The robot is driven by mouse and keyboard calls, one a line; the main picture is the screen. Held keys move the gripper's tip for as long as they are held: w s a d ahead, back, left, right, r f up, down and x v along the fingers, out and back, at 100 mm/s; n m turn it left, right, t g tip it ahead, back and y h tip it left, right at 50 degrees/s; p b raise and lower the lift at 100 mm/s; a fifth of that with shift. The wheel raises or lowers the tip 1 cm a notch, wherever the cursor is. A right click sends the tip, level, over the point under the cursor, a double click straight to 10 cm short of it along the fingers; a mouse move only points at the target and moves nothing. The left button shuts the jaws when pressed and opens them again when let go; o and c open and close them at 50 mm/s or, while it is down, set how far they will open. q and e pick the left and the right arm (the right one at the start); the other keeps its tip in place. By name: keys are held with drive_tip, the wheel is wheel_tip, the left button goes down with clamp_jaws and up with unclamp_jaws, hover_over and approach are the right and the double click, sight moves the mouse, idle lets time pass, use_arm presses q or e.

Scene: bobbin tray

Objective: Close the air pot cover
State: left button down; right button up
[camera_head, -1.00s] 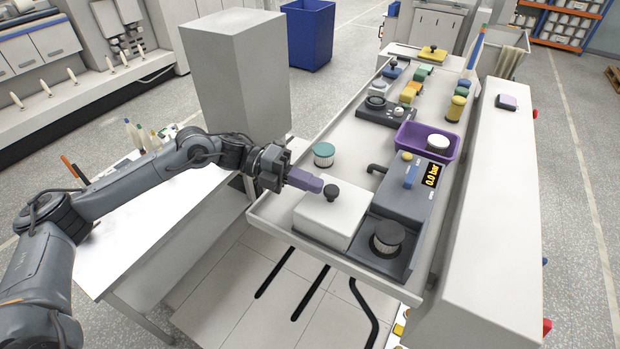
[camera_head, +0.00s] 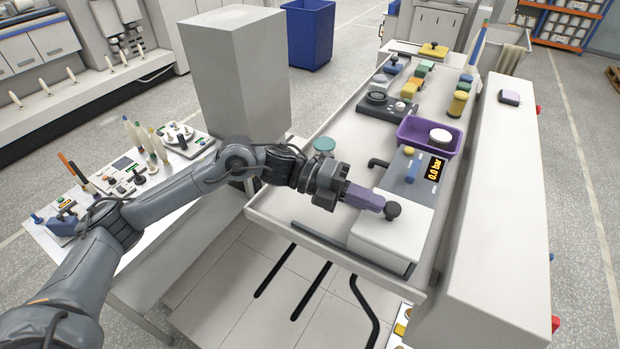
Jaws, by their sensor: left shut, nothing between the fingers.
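The air pot cover (camera_head: 385,247) is a white box-shaped lid with a black knob (camera_head: 393,210) on top. It sits at the near end of the long tray, over the spot by the grey pressure unit (camera_head: 408,182), whose display reads 0.0 bar. The round dark filter-like part there is hidden under it. My left gripper (camera_head: 382,206) is shut and empty, its purple fingers against or just beside the left side of the knob; I cannot tell if they touch. My right gripper is not in view.
A dark rail (camera_head: 322,240) lies along the tray's near edge. A teal-topped jar (camera_head: 324,145) stands behind my left wrist. A purple bin (camera_head: 428,137) with a white disc stands beyond the pressure unit. Several coloured blocks and jars fill the far tray.

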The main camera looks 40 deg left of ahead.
use_arm(q)
drive_tip(key=shift+s+d, duration=0.1)
drive_tip(key=shift+d, duration=0.15)
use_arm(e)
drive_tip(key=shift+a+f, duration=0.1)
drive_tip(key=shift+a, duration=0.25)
